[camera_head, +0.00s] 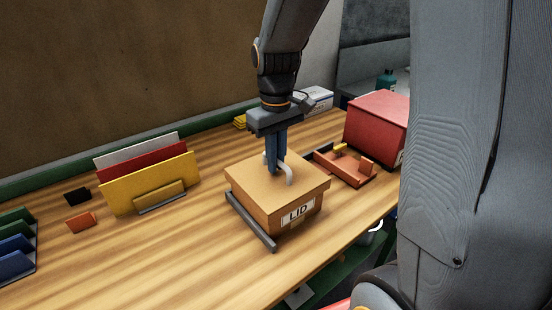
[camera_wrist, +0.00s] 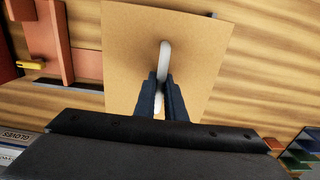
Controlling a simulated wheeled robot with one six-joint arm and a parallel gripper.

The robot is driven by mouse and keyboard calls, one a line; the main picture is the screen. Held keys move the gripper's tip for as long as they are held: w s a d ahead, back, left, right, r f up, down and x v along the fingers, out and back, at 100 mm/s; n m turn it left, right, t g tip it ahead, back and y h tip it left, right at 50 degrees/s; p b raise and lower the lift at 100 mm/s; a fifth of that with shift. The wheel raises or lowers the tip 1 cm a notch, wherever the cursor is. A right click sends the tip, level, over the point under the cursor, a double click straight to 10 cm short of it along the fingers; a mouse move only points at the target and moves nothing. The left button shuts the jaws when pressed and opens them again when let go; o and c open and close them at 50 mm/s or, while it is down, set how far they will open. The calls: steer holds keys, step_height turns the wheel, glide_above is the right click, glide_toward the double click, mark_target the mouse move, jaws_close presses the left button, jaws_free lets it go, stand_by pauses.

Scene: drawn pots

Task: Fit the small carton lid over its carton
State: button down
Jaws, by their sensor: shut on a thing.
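The small carton (camera_head: 277,217) is a tan box standing on the wooden table, with a white label reading LID on its front face. The carton lid (camera_head: 250,176) is a flat tan cover lying over the carton's top, roughly lined up with it. I cannot tell whether it is fully down. A pale loop handle (camera_head: 289,175) stands on the lid. My gripper (camera_head: 275,170) points straight down and is shut on this handle. In the wrist view the lid (camera_wrist: 130,50) fills the middle and hides the carton below, with the handle (camera_wrist: 164,55) between my gripper's fingertips (camera_wrist: 164,85).
A dark grey bar (camera_head: 252,222) lies along the carton's left side. A reddish tray (camera_head: 345,168) and a red box (camera_head: 377,122) stand behind it to the right. A file rack (camera_head: 150,182) stands left, with bare table between it and the carton.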

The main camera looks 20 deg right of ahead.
steer(key=shift+f, duration=0.2)
steer(key=c, duration=1.7)
jaws_free()
steer(key=shift+c, duration=0.2)
steer(key=shift+r, duration=0.1)
step_height(320, 180, up, 8)
steer(key=shift+f+b, duration=0.15)
steer(key=shift+b, duration=0.75)
